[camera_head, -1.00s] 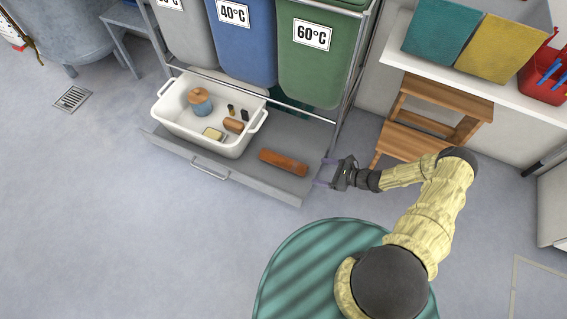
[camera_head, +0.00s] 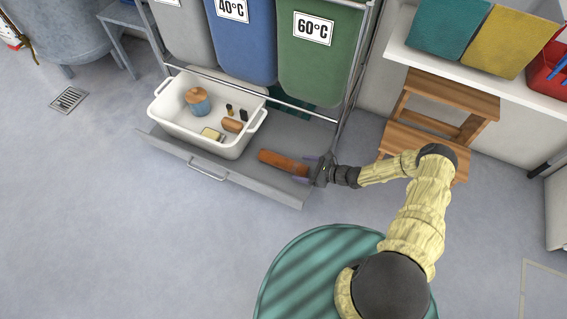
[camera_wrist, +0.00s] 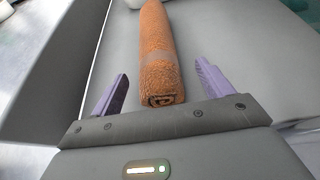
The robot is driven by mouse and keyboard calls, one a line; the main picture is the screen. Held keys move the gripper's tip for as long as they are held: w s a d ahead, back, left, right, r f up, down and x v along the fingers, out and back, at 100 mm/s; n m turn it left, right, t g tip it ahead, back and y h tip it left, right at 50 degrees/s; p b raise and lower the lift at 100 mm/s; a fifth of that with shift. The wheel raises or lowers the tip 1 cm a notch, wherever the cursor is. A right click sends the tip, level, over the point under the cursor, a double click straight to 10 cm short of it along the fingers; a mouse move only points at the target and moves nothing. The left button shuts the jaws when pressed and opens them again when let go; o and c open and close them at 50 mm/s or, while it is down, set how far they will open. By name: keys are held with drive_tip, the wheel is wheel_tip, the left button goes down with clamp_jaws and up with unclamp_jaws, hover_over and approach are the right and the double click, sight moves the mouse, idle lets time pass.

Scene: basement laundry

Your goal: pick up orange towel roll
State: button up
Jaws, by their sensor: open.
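The orange towel roll (camera_head: 283,162) lies in the open grey drawer (camera_head: 225,165), to the right of the white tub. In the wrist view the roll (camera_wrist: 158,55) points away from me, its spiral end close to my palm. My gripper (camera_head: 308,168) is at the roll's right end. In the wrist view my gripper's two purple fingers (camera_wrist: 158,85) stand open, one on each side of the roll's near end, with a gap on both sides. The fingers do not appear to touch the roll.
A wooden step stool (camera_head: 440,110) stands right of my gripper.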

sight(296, 167)
drive_tip(key=b+x, duration=0.2)
drive_tip(key=x, duration=0.1)
drive_tip(key=shift+w+a+f, duration=0.15)
drive_tip(key=shift+f, duration=0.2)
drive_tip(key=shift+a, duration=0.2)
drive_tip(key=c, duration=1.1)
drive_tip(key=shift+r, duration=0.15)
wheel_tip(296, 167, up, 18)
drive_tip(key=p, duration=1)
